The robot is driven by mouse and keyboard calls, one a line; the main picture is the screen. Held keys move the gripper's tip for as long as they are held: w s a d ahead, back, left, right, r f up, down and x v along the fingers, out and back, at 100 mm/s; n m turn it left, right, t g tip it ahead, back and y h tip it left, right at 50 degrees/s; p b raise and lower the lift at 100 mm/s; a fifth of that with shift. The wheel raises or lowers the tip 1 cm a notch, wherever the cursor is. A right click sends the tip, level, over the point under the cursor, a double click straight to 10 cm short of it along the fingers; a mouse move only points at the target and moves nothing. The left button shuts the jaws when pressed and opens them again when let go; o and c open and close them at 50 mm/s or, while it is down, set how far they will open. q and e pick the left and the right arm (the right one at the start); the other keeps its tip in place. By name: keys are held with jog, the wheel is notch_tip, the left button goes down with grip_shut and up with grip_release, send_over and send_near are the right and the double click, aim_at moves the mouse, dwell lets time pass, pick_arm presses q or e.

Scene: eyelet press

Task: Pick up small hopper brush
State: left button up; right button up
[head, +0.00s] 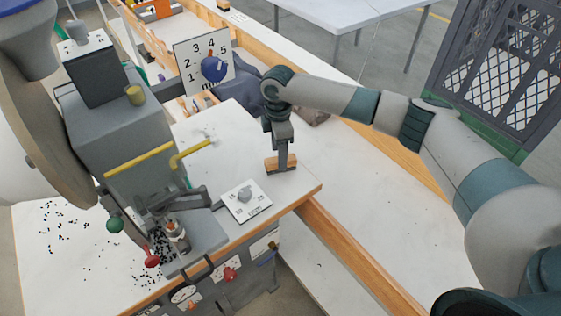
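A small wooden block, which looks like the hopper brush (271,165), lies on the white bench top near its right corner. My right gripper (282,163) points straight down at it. A finger overlaps the middle of the block, with wood showing on both sides. The far finger is hidden, so I cannot tell whether the gripper is closed on the block. The block appears to rest on the bench or very close to it. My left gripper is out of view.
A grey press (130,140) with yellow bars stands at left, small black bits scattered around its base. A numbered board (190,62) with a blue knob stands behind. A wood-edged bench (370,190) runs at right.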

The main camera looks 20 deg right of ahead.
jog(key=f, duration=0.1)
jog(key=f+p, duration=0.1)
jog(key=shift+s+d+f, duration=0.15)
jog(key=shift+d+f, duration=0.1)
jog(key=shift+f, duration=0.6)
jog(key=c, duration=1.3)
jog(key=shift+o, duration=0.2)
jog(key=shift+r, duration=0.2)
